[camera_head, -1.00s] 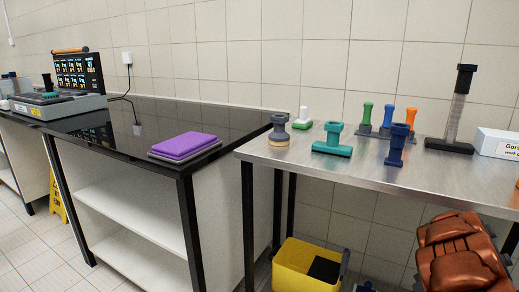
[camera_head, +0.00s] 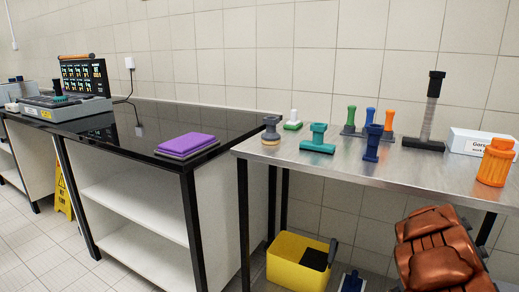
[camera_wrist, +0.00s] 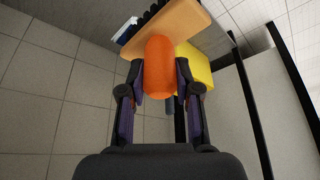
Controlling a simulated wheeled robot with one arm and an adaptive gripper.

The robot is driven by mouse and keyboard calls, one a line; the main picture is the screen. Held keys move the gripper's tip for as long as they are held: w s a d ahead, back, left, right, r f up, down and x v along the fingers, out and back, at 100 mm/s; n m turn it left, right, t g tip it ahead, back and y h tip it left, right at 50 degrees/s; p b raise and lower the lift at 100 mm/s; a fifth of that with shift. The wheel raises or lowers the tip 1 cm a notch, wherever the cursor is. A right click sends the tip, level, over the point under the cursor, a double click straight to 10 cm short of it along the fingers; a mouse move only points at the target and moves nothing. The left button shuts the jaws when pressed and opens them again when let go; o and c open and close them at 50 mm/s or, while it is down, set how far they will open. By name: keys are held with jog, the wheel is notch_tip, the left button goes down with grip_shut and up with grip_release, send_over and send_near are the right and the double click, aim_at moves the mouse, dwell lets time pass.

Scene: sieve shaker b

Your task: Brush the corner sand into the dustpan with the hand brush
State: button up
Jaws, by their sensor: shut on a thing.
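In the wrist view my gripper (camera_wrist: 160,95) is shut on the orange handle of the hand brush (camera_wrist: 160,65). Its tan block (camera_wrist: 185,22) lies beyond the fingers, with dark bristles along its upper left edge. The gripper is out of the head view. A blue and white piece (camera_head: 352,282), perhaps the dustpan, lies low beside the yellow bin in the head view. A similar piece (camera_wrist: 125,30) shows left of the brush block in the wrist view. I cannot make out the sand in either view.
The yellow bin (camera_head: 295,272) stands under the steel table (camera_head: 320,165), which holds several stamps and an orange jar (camera_head: 497,162). A black-topped bench (camera_head: 130,125) is left of it. A brown padded-looking shape (camera_head: 440,250) fills the lower right.

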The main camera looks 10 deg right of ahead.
jog(key=w+a+r+p, duration=0.2)
jog(key=a+r+p, duration=1.1)
jog(key=a+r, duration=0.4)
jog(key=w+a+r+m+p, duration=0.1)
jog(key=w+a+r+p, duration=0.2)
jog(key=a+r+p, duration=1)
jog(key=a+r, duration=0.4)
jog(key=r, duration=0.2)
jog(key=shift+w+h, duration=0.2)
jog(key=shift+h, duration=0.1)
jog(key=shift+s, duration=0.1)
